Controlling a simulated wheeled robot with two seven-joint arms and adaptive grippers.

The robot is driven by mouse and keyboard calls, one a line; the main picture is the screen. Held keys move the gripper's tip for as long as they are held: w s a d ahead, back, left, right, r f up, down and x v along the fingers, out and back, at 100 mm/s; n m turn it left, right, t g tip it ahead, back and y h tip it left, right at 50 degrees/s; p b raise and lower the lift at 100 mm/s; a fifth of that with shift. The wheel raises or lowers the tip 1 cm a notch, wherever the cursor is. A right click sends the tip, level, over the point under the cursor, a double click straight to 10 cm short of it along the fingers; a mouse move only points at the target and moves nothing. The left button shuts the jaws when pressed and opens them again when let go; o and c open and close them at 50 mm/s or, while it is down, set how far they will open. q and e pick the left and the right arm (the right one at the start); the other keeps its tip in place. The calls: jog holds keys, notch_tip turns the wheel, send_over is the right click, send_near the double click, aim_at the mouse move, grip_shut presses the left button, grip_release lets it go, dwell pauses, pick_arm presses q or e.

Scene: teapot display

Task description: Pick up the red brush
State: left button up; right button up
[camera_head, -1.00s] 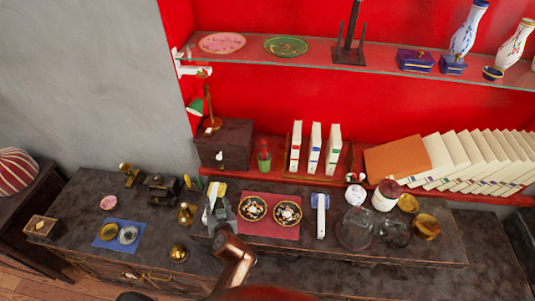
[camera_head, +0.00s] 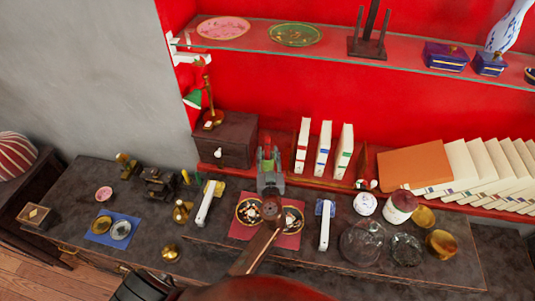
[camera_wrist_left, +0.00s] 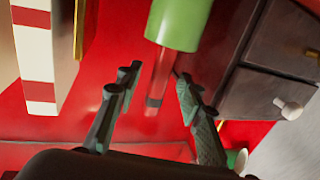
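In the left wrist view, which shows the scene upside down, a green cup (camera_wrist_left: 182,22) is at the top. The red brush (camera_wrist_left: 160,75) sticks out of it, its dark tip (camera_wrist_left: 153,102) pointing down the picture. My left gripper (camera_wrist_left: 157,80) is open, with one finger on each side of the brush and gaps showing between. In the head view my left gripper (camera_head: 270,156) is in front of the cup and brush at the shelf and mostly hides them. My right gripper is in neither view.
A dark drawer box (camera_head: 226,140) stands left of the gripper. Upright books (camera_head: 323,148) stand close on its right. A red mat (camera_head: 290,238) with two decorated round pieces lies below the forearm. Glass bowls (camera_head: 362,243) are to the right.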

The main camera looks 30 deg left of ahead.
pick_arm(q)
jog(key=shift+x, duration=1.2)
jog(key=shift+w+a, duration=0.1)
grip_shut()
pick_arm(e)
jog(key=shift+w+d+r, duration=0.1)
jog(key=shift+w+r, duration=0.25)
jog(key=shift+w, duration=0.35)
